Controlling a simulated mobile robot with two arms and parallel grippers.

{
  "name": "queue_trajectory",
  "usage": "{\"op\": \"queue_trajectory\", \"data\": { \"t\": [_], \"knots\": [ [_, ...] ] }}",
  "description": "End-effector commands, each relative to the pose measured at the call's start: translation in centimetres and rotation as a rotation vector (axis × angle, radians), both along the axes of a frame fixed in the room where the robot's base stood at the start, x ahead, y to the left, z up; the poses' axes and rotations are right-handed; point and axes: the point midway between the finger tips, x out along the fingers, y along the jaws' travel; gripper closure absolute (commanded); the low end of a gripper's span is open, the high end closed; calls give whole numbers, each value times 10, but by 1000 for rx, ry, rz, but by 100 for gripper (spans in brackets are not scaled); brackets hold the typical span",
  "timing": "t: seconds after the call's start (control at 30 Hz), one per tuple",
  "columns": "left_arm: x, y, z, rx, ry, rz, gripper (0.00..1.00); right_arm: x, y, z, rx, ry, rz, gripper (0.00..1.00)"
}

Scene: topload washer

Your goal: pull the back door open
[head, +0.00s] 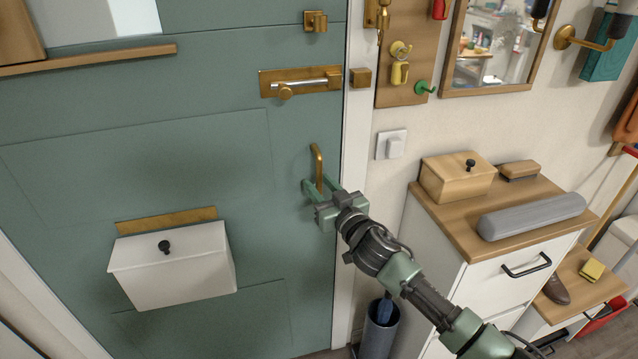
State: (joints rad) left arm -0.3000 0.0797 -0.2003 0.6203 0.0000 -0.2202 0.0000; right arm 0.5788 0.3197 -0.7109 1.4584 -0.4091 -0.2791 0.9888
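The green back door (190,130) fills the left half of the head view and looks closed against its white frame. Its brass pull handle (317,163) is an upright bar near the door's right edge. My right gripper (320,187) is at the lower part of this handle, its two green fingers apart, one on each side of the bar. I see no clear contact between fingers and bar. A brass slide bolt (300,83) sits above the handle; its keeper (361,78) is on the frame, with a gap visible between them. My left gripper is not in view.
A white letter box (173,265) hangs low on the door. Right of the frame are a light switch (391,145), a key board (405,55) and a white cabinet (440,210) with a wooden box (458,178). A grey bin (380,330) stands below my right arm.

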Motion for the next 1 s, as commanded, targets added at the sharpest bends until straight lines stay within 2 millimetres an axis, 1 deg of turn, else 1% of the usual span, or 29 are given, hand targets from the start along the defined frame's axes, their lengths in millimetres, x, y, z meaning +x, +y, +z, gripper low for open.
{"op": "queue_trajectory", "data": {
  "t": [0.1, 0.37, 0.47, 0.5, 1.0],
  "knots": [
    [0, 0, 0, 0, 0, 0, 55, 5, 2, 0, 0, 0, 1, 64],
    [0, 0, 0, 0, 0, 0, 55, 6, 3, 0, 0, 1, 0, 64],
    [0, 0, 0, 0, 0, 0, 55, 6, 3, 0, 0, 1, 0, 89],
    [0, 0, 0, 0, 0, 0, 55, 6, 2, 0, 0, 1, 0, 100],
    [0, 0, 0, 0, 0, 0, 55, 6, 2, -1, 0, 1, 0, 100]
  ]
}}
